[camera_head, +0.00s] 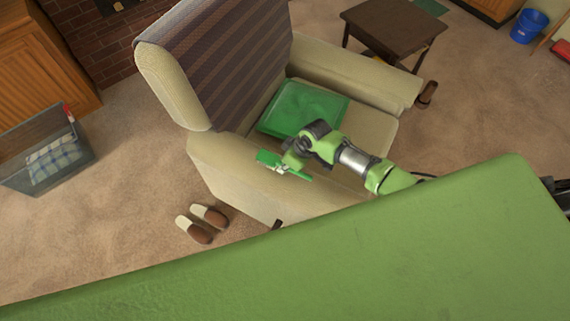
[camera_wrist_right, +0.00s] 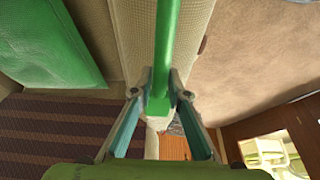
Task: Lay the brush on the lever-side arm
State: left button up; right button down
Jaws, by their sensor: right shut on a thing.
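The green brush (camera_head: 268,158) is in my right gripper (camera_head: 282,166), over the front-left padded arm (camera_head: 235,172) of the beige armchair. In the right wrist view the green handle (camera_wrist_right: 167,45) runs between the fingertips of the right gripper (camera_wrist_right: 160,92), lined up along the chair arm (camera_wrist_right: 135,35) below it. I cannot tell whether the brush touches the arm. The far arm (camera_head: 355,72) is bare on top. A small brown part (camera_head: 428,93) shows by its front end; I cannot tell if it is a lever. My left gripper is out of view.
A green cushion (camera_head: 300,108) lies on the seat, and a striped cover (camera_head: 215,50) hangs over the backrest. Slippers (camera_head: 202,222) lie on the carpet by the near arm. A clear bin (camera_head: 45,150) is at the left, a dark side table (camera_head: 395,28) beyond the far arm.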

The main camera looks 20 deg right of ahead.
jog(key=shift+f, duration=0.15)
jog(key=shift+f, duration=0.15)
jog(key=c, duration=2)
grip_release()
jog(key=shift+o, duration=0.2)
jog(key=shift+r, duration=0.35)
jog(key=v, duration=1.2)
jog(key=shift+p, duration=0.4)
jog(key=shift+d+f, duration=0.1)
